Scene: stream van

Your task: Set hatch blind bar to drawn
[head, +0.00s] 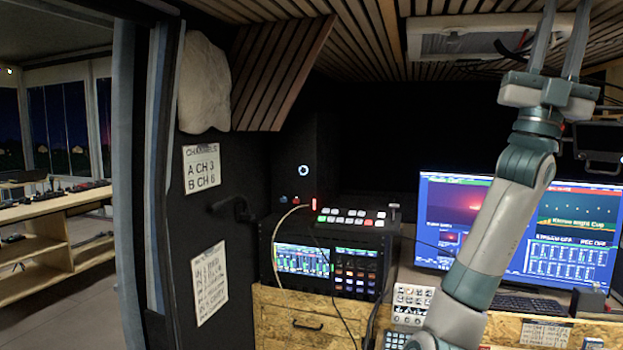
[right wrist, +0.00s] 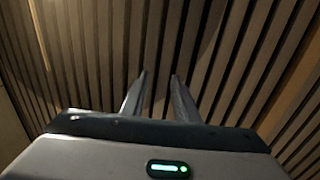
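I cannot clearly make out the blind bar, and my arm and gripper stand in front of the hatch's right part. My right gripper (head: 560,28) is raised to the ceiling, fingers pointing up, at the hatch's right side. In the right wrist view my right gripper (right wrist: 160,75) has its two fingers apart with only ceiling slats between them, and no bar shows. My left gripper is not in view.
A dark screen (head: 600,142) hangs to the right of my right wrist. Below are a lit monitor (head: 455,205), a mixer rack (head: 330,262) and a wooden cabinet (head: 290,315). A slanted slatted panel (head: 275,75) hangs at the left of the ceiling.

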